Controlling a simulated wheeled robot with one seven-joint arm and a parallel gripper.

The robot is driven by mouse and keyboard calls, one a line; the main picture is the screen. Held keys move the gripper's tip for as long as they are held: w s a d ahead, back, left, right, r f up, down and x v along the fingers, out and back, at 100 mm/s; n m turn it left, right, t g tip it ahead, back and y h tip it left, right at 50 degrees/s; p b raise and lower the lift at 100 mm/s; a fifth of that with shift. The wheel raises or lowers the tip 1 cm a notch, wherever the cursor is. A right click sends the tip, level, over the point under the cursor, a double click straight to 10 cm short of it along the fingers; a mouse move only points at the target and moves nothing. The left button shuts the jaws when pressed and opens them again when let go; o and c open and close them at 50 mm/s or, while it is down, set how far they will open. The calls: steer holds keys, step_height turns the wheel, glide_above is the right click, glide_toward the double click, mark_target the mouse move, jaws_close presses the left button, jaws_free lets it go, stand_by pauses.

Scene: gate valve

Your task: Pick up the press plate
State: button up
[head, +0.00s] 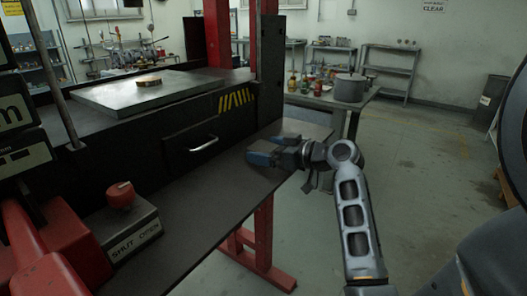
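A wide, flat grey metal plate (195,86) lies on the black bed of the press at the upper left. A small round disc with a tan top (148,80) rests on it. I cannot tell which of these the task calls the press plate. My gripper (262,149) has blue fingers and points left, in front of and to the right of the press, over the dark front shelf. Its fingers look apart, with nothing seen between them. It is well away from both the plate and the disc.
A drawer with a metal handle (204,144) is below the bed. A red upright (264,40) and a dark post stand right of it. A "SHUT OPEN" box with a red knob (121,195) is lower left. A cluttered table (322,98) stands behind; the right floor is free.

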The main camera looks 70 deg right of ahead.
jaws_close()
steer(key=shift+r, duration=0.2)
stand_by(0.7)
